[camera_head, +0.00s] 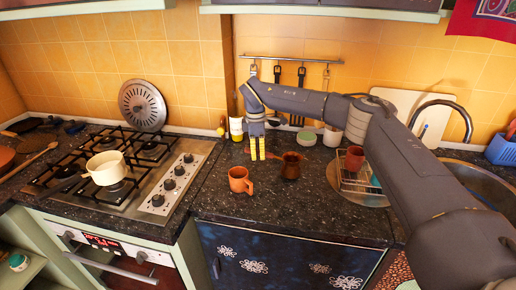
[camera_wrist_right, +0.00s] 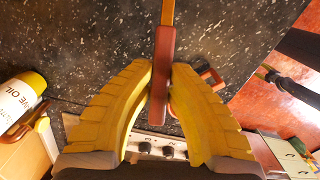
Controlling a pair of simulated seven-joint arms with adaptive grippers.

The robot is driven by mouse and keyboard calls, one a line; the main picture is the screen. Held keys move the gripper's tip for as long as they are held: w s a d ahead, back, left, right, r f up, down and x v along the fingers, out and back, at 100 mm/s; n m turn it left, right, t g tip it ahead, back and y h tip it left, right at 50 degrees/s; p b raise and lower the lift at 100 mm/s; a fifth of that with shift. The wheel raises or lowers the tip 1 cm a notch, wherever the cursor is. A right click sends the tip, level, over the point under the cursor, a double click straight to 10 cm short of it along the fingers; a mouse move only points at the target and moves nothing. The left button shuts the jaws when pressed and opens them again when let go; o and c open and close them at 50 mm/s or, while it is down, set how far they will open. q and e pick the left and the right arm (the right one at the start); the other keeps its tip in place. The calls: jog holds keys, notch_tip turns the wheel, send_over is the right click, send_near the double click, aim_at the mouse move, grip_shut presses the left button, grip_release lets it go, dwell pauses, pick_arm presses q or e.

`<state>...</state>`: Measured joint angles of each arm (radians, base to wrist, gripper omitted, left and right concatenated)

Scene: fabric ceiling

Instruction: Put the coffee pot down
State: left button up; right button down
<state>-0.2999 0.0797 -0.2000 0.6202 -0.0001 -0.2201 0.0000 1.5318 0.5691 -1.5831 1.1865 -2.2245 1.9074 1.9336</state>
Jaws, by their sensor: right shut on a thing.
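The coffee pot (camera_head: 291,166) is a small dark brown pot over the dark speckled counter, right of my right gripper. My right gripper (camera_head: 258,150) points down and is shut on the pot's handle. In the right wrist view, the yellow fingers (camera_wrist_right: 160,90) close on both sides of the reddish-brown handle (camera_wrist_right: 162,62), which continues as a brass-coloured rod to the top edge. The pot's body is outside that view. The pot looks upright; whether its base touches the counter I cannot tell. My left gripper is not in view.
An orange mug (camera_head: 240,180) stands close in front of the gripper. A dish rack (camera_head: 360,182) with a red mug (camera_head: 354,158) is to the right. The stove (camera_head: 100,180) with a cream pot (camera_head: 106,168) is left. Bare counter (camera_head: 300,205) lies in front of the pot.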

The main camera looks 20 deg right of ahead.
jog(key=shift+f, duration=0.7)
dwell(0.6)
jog(key=c, duration=1.3)
grip_release()
jog(key=r, duration=1.2)
jog(key=shift+w+a, duration=0.1)
jog(key=shift+a, duration=0.2)
